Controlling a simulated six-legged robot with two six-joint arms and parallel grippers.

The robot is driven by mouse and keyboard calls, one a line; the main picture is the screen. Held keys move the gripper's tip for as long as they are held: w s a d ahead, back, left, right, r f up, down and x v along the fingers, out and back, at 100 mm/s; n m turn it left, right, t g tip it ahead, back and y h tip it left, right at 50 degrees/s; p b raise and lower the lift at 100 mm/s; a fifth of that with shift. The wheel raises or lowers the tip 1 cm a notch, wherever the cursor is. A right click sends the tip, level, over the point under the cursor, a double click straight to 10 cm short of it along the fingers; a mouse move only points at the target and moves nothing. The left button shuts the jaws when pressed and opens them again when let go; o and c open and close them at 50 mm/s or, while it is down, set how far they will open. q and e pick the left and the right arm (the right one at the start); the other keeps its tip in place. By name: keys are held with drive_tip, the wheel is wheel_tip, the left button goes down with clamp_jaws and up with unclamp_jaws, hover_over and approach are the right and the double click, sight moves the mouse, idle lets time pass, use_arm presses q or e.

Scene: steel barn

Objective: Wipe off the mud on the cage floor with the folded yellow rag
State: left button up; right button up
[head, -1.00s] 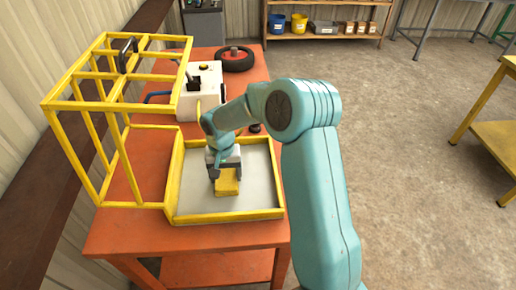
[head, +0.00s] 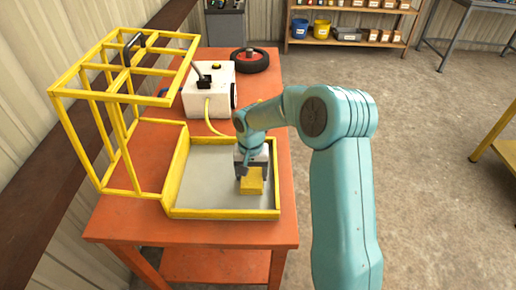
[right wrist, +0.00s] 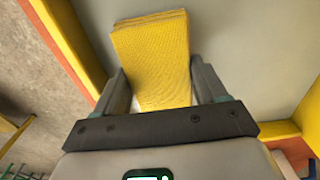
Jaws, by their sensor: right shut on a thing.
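The folded yellow rag (head: 252,187) is in my right gripper (head: 252,172), low over the grey cage floor (head: 205,185), near its right side. In the right wrist view the rag (right wrist: 153,50) sits between the two fingers (right wrist: 158,88), which are shut on it. I cannot tell for certain whether it touches the floor. No mud shows on the visible floor; my arm and the rag hide part of it. The yellow cage frame (head: 112,165) stands open to the left of the floor. My left gripper is not in view.
A low yellow rim (head: 222,214) surrounds the cage floor on the orange table (head: 185,232). Behind it stand a white box (head: 209,92) with a yellow hose and a black wheel (head: 249,62). A shelf with bins (head: 345,38) is at the back.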

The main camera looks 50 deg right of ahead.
drive_tip(key=shift+s+d+r+p, duration=0.15)
drive_tip(key=shift+s+r+p, duration=0.05)
drive_tip(key=shift+r+p, duration=0.1)
drive_tip(key=shift+r, duration=0.6)
drive_tip(key=shift+w+a+r+p, duration=0.2)
drive_tip(key=shift+r+p, duration=0.3)
wheel_tip(320, 180, up, 2)
drive_tip(key=shift+d+r+p, duration=0.1)
drive_tip(key=shift+d+p, duration=0.05)
drive_tip(key=shift+p, duration=0.6)
drive_tip(key=shift+r+p, duration=0.5)
drive_tip(key=shift+r, duration=0.25)
drive_tip(key=shift+r+p, duration=0.45)
drive_tip(key=shift+r, duration=0.35)
drive_tip(key=shift+s, duration=0.1)
